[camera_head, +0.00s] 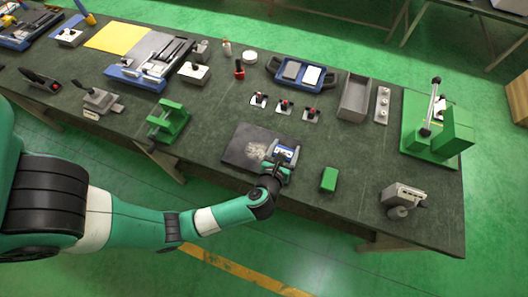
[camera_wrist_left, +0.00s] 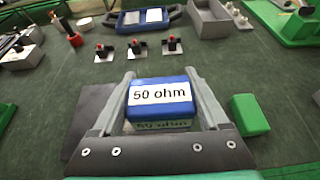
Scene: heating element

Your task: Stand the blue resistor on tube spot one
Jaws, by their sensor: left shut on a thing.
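The blue resistor (camera_wrist_left: 160,100), a block with a white "50 ohm" label, sits between the two fingers of my left gripper (camera_wrist_left: 166,92), which is shut on it. In the head view the resistor (camera_head: 284,152) shows at the end of my left arm, at the right side of a dark flat plate (camera_head: 240,148). The left gripper (camera_head: 281,158) covers part of it there. Whether the resistor touches the surface below is hard to tell. No spot marked as tube spot one can be read. My right gripper is not in view.
A green block (camera_head: 329,179) lies right of the gripper. Several small stands with red parts (camera_head: 284,106) are behind it. A grey device (camera_head: 402,196) is at front right.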

